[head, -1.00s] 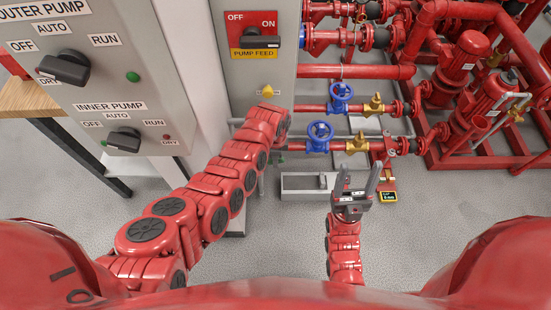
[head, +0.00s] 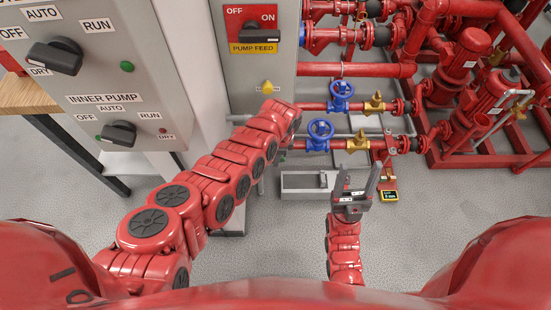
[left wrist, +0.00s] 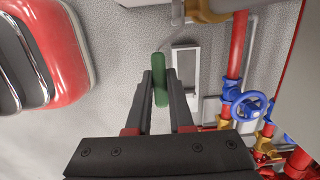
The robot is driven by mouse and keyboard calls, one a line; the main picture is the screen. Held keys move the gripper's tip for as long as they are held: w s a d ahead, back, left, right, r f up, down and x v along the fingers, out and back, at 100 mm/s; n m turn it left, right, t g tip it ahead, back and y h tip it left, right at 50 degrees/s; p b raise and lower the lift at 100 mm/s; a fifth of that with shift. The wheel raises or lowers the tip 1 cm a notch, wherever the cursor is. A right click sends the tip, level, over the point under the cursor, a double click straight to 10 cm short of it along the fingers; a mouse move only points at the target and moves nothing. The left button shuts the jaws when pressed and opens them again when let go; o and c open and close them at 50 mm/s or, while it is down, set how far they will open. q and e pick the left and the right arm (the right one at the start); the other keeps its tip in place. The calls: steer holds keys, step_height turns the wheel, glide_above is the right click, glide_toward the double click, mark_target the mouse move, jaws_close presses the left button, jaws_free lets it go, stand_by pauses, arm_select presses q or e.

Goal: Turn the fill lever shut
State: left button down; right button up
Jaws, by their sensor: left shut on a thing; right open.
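A green lever handle (left wrist: 159,80) shows in the left wrist view; I see no label on it, so I cannot confirm it is the fill lever. My left gripper (left wrist: 160,82) is shut on this handle, with a dark finger on either side of it. In the head view my left arm hides the gripper and most of the lever; only a small dark green bit shows below the arm's end. My right gripper (head: 358,182) is open and empty, above the floor right of the grey tray.
A grey tray (head: 300,192) lies on the floor. Blue handwheels (head: 320,132) and brass valves (head: 358,142) sit on red pipes to the right. Pump switch panels (head: 130,75) stand at the left, the pump feed box (head: 252,58) behind my left arm. The front floor is clear.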

arm_select(q)
steer(key=shift+s+d+f+y+b, duration=0.15)
steer(key=shift+f+y+b, duration=0.6)
steer(key=shift+b, duration=1.6)
steer(key=shift+w+d+f+y+b, duration=0.15)
steer(key=shift+f+y+b, duration=0.55)
steer(key=shift+b, duration=1.65)
steer(key=shift+s+r, duration=0.1)
steer(key=shift+r, duration=0.2)
steer(key=c, duration=0.8)
jaws_free()
